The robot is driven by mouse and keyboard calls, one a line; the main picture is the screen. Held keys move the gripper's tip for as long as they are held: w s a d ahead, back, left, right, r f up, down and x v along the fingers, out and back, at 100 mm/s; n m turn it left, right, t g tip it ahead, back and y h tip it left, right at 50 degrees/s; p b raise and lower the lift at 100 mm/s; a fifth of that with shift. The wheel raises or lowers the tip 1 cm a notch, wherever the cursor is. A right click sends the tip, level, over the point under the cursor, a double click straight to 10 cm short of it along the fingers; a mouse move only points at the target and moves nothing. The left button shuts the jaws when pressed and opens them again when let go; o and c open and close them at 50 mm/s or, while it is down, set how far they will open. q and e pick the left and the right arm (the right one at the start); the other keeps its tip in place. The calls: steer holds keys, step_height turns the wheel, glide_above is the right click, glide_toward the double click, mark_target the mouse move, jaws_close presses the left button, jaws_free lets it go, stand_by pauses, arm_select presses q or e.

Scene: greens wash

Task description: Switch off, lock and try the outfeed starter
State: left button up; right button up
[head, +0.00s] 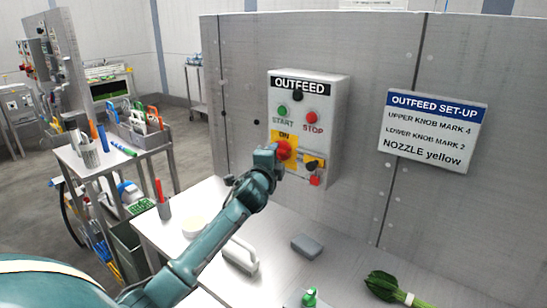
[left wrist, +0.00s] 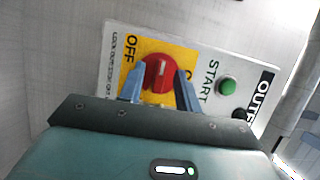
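The outfeed starter box (head: 331,118) is on the grey wall panel, with a green START button (head: 282,110) and a red STOP button (head: 310,117). Its red rotary knob (head: 284,150) sits on a yellow plate marked ON. In the left wrist view the red knob (left wrist: 160,73) shows OFF and partly hidden ON labels. A pale mark is on the knob; I cannot tell which label it points to. My left gripper (left wrist: 160,88) has its fingers apart, one on either side of the knob; whether they touch it is unclear. My right gripper is not in view.
A black-and-yellow fitting (head: 313,161) and red round part (head: 315,180) sit low on the box. The counter below holds a grey block (head: 306,245) and a leafy green bunch (head: 388,287). A set-up sign (head: 432,130) hangs right. A tool trolley (head: 100,165) stands left.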

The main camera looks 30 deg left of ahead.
arm_select(q)
steer(key=b+v, duration=0.2)
steer(key=v, duration=1.1)
steer(key=shift+r, duration=0.1)
